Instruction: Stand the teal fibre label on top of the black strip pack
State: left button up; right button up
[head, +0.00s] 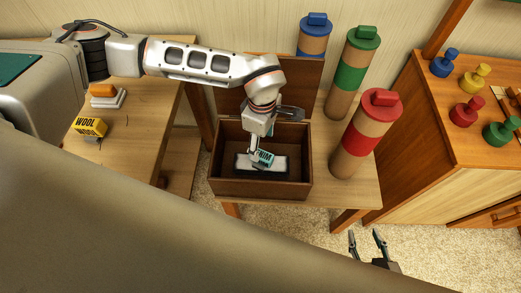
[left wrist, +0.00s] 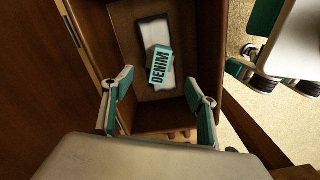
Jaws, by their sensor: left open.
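The teal fibre label (head: 265,159), marked DENIM, is on the black strip pack (head: 281,164) inside the brown wooden box; I cannot tell whether it is upright or leaning. In the left wrist view the label (left wrist: 161,66) overlaps the pack (left wrist: 153,28), which shows a pale middle and dark edges. My left gripper (head: 257,150) is inside the box just above the label. Its fingers (left wrist: 159,92) are apart, with the label beyond their tips and not clasped. My right gripper (head: 366,236) is open and empty, low in front of the table.
The wooden box (head: 262,189) has walls close around my left gripper, its lid raised behind. Blue, green (head: 351,75) and red (head: 366,135) topped cylinders stand right of it. A yellow WOOL label (head: 90,127) and an orange-topped white item (head: 106,97) are on the left table.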

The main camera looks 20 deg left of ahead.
pick_arm(q)
jog(key=shift+r, duration=1.3)
pick_arm(e)
jog(key=shift+w+a+r, duration=0.1)
jog(key=shift+a+r, duration=0.05)
jog(key=shift+r, duration=0.15)
jog(key=shift+r, duration=0.1)
